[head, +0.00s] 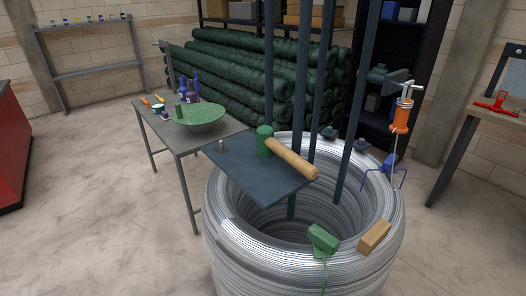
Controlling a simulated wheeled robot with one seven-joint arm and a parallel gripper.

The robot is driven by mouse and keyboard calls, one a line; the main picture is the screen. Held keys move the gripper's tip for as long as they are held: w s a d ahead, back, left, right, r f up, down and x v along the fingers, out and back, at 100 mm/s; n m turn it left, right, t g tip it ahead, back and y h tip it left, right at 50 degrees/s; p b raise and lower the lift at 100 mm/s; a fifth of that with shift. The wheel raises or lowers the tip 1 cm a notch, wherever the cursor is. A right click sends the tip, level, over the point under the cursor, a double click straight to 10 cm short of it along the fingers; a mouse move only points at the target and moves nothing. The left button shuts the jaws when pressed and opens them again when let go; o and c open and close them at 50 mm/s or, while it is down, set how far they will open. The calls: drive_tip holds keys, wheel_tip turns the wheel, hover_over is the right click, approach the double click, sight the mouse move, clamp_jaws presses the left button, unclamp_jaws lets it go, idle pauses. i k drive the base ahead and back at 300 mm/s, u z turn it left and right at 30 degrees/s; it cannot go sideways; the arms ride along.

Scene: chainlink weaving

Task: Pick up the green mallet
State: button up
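The green mallet (265,141) lies on a dark blue-grey plate (245,177) in the middle of the head view. Its green cylinder head stands at the left end, and its wooden handle (293,159) runs to the lower right. The handle's end reaches the plate's right edge. Nothing is seen holding the mallet. My gripper is not in view.
A large wire coil (235,255) stands below the plate, with dark posts rising through it. A green tool (322,238) and a wooden block (374,237) rest on its rim. An orange tool (400,121) is at right. A side table (170,137) holds a green bowl (203,120).

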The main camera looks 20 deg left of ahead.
sight(266, 144)
drive_tip(key=u, duration=0.9)
drive_tip(key=k, duration=0.45)
drive_tip(key=u, duration=0.2)
drive_tip(key=i, duration=0.45)
drive_tip(key=z, duration=0.05)
